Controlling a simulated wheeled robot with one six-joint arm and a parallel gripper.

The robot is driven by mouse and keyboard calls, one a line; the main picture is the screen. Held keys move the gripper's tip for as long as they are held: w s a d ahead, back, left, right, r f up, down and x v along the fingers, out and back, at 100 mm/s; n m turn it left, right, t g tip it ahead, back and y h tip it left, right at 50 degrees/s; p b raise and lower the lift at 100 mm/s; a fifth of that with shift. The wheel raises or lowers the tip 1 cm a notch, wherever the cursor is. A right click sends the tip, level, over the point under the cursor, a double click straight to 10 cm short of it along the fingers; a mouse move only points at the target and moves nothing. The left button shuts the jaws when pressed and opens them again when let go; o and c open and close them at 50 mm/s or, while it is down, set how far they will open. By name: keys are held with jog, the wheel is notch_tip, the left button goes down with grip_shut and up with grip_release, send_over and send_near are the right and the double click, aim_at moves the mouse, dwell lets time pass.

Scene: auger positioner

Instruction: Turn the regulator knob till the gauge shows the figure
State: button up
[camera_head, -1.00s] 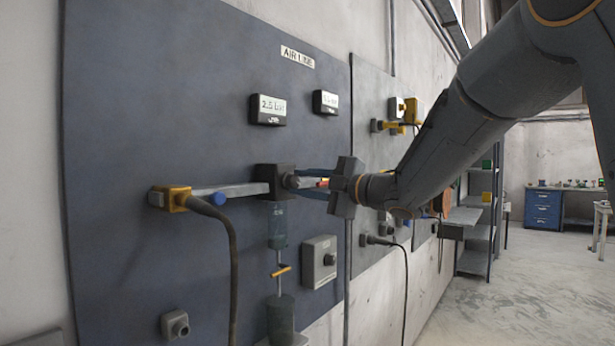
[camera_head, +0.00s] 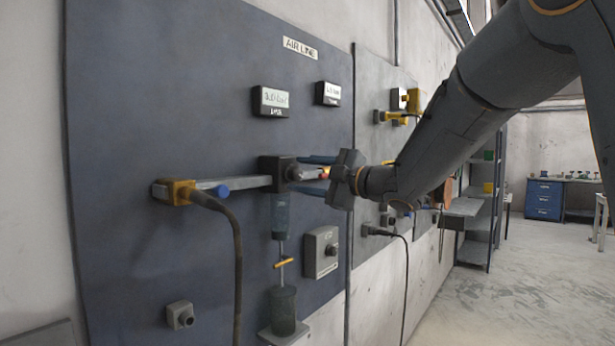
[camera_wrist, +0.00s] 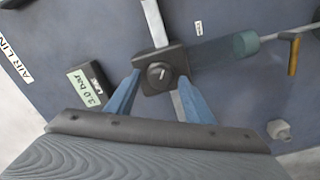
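The regulator is a dark block (camera_head: 276,176) on the blue air-line panel. Its round grey knob (camera_wrist: 159,74) faces the wrist camera and bears a pointer mark. The left gauge (camera_head: 270,101) above the block reads 3.0 bar; it also shows in the wrist view (camera_wrist: 91,87). A second display (camera_head: 328,94) is to its right, its figure too small to read surely. My gripper (camera_head: 299,174) is at the regulator, one blue finger above the knob and one below. In the wrist view its fingers (camera_wrist: 160,79) flank the knob with gaps; it looks open.
A yellow fitting (camera_head: 176,192) with a hanging dark hose ends the pipe on the left. Open floor lies on the right.

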jog(key=shift+d, duration=0.15)
jog(key=shift+s+d+f, duration=0.1)
jog(key=shift+s+d, duration=0.05)
jog(key=shift+d, duration=0.15)
jog(key=b+v, duration=0.2)
jog(key=v, duration=0.5)
jog(key=d+f+m+h, duration=0.6)
jog(key=f+m, duration=0.1)
jog(key=f, duration=0.4)
jog(key=d+f+m+h, duration=0.6)
jog(key=d+f+m, duration=0.15)
jog(key=f, duration=0.35)
jog(key=s+d+f+m+g+h, duration=0.25)
jog(key=s+f+m+g, duration=0.25)
jog(key=s+f, duration=0.65)
jog(key=s+a+f+m+g, duration=0.1)
jog(key=s+f+g, duration=0.2)
jog(key=s, duration=0.5)
jog(key=s+a+f+m+g, duration=0.1)
jog(key=s+f+m+g, duration=0.1)
jog(key=s+f, duration=0.3)
jog(key=s, duration=0.3)
jog(key=shift+f+g, duration=0.3)
jog(key=shift+g, duration=0.1)
